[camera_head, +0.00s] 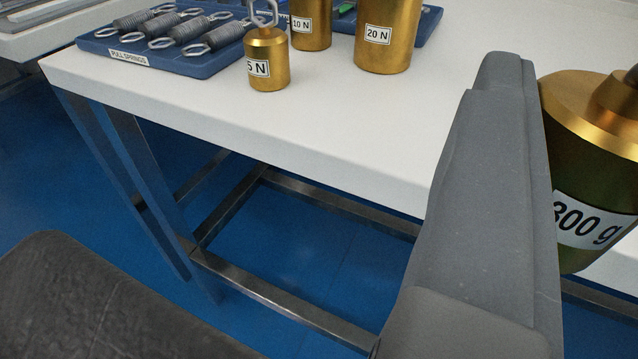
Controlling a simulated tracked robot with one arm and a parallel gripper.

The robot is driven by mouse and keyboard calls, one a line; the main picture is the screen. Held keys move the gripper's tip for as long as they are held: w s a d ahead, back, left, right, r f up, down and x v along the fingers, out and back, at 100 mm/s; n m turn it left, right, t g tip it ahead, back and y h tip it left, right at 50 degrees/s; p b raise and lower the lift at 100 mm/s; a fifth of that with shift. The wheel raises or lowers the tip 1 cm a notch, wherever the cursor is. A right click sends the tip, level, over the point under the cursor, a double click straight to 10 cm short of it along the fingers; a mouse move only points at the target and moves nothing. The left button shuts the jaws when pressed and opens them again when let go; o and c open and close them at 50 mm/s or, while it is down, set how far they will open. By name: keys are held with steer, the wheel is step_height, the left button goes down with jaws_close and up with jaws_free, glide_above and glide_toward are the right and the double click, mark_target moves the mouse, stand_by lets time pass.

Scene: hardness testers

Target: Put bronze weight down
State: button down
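The bronze weight (585,140) is at the right edge of the view, cut off by the frame. It is a gold-coloured cylinder with a dark knob and a white label that reads "300 g" or "800 g"; its first digit is partly hidden. One grey finger of my gripper (500,75) stands against its left side and hides part of it.
On the table, a blue tray (205,66) holds several pull springs. Three gold weights stand near it: 5 N (268,65), 10 N (311,28) and 20 N (387,35). The white top in front of the 20 N weight is clear. Metal legs (270,300) stand below.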

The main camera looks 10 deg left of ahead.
steer(key=s+a+f, duration=0.2)
steer(key=s, duration=0.1)
steer(key=b, duration=0.2)
glide_above(394, 155)
step_height(394, 155, down, 2)
steer(key=shift+f, duration=0.2)
steer(key=shift+f+b, duration=0.8)
steer(key=shift+f, duration=0.75)
steer(key=c, duration=1.1)
jaws_free()
steer(key=shift+o, duration=0.2)
steer(key=p+v, duration=0.2)
steer(key=v, duration=1)
